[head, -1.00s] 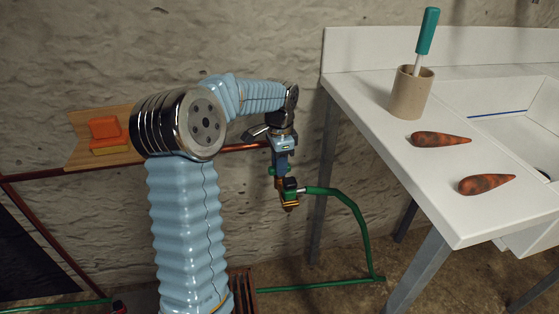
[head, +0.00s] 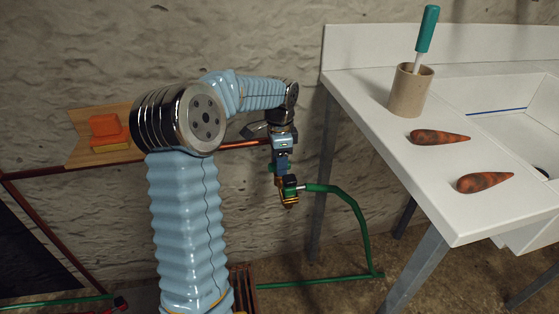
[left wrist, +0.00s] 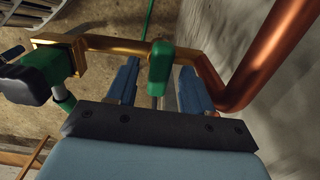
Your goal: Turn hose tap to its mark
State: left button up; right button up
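The hose tap is a brass fitting (left wrist: 105,43) on a copper pipe (left wrist: 255,60), with a green handle (left wrist: 160,62) in the left wrist view. In the head view the brass tap (head: 288,196) hangs below my left gripper (head: 281,168), which hides much of the handle. My left gripper (left wrist: 158,85) has its two blue fingers apart, one on each side of the green handle. A narrow gap shows beside the handle, so the fingers look open around it. A green hose (head: 350,205) runs from the tap. I cannot make out the mark. My right gripper is out of view.
A wooden shelf (head: 85,150) with a sponge-like block is on the left wall. The stone wall is close behind the tap.

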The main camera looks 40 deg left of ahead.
pick_arm(q)
jog(key=shift+r, duration=0.1)
notch_tip(320, 180, up, 14)
jog(key=shift+f, duration=0.2)
dwell(0.3)
dwell(0.5)
